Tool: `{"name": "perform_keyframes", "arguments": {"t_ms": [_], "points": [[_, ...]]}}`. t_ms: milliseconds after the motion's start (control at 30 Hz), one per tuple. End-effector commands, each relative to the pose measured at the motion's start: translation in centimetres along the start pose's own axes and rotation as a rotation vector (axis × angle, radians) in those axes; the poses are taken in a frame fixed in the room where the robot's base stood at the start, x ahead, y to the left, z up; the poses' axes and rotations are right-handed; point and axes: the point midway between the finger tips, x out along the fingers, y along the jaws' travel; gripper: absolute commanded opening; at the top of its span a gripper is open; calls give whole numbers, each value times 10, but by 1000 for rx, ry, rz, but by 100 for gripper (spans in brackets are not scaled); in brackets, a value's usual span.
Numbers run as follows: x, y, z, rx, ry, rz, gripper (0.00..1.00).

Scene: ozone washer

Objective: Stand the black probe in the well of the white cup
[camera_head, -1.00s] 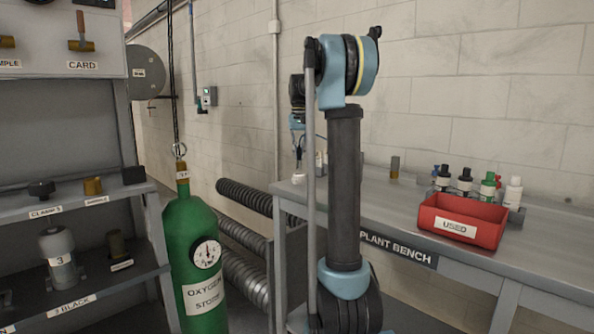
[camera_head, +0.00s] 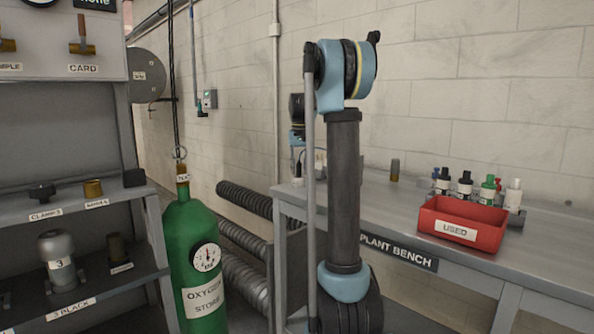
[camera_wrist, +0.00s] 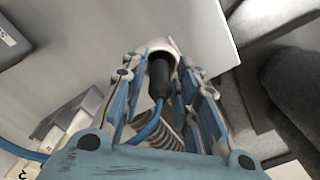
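The black probe (camera_wrist: 160,76) sits between the fingertips of my gripper (camera_wrist: 162,66) in the wrist view, its blue cable (camera_wrist: 150,130) running back toward the palm. The fingers lie close along both sides of the probe and look shut on it. The white cup (camera_wrist: 162,44) shows just beyond the fingertips, with the probe's far end at its opening. How deep the probe reaches into the well is hidden. In the head view the white cup (camera_head: 298,183) stands small near the bench's left end, below my gripper, partly behind my arm.
The plant bench (camera_head: 395,213) carries a red "USED" bin (camera_head: 462,224), several small bottles (camera_head: 488,188) and a brass-coloured cylinder (camera_head: 394,170). A green oxygen cylinder (camera_head: 196,255) and a shelf unit (camera_head: 70,197) stand left of the bench. Ribbed hoses (camera_head: 243,200) lie between.

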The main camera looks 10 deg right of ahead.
Motion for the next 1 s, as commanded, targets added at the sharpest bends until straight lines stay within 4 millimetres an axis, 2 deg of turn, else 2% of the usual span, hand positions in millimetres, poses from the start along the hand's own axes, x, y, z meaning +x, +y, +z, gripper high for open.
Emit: {"name": "perform_keyframes", "arguments": {"t_ms": [300, 467, 1000], "points": [[-1, 0, 0, 0, 0, 0, 35], [-11, 0, 0, 0, 0, 0, 35], [-103, 0, 0, 0, 0, 0, 35]]}}
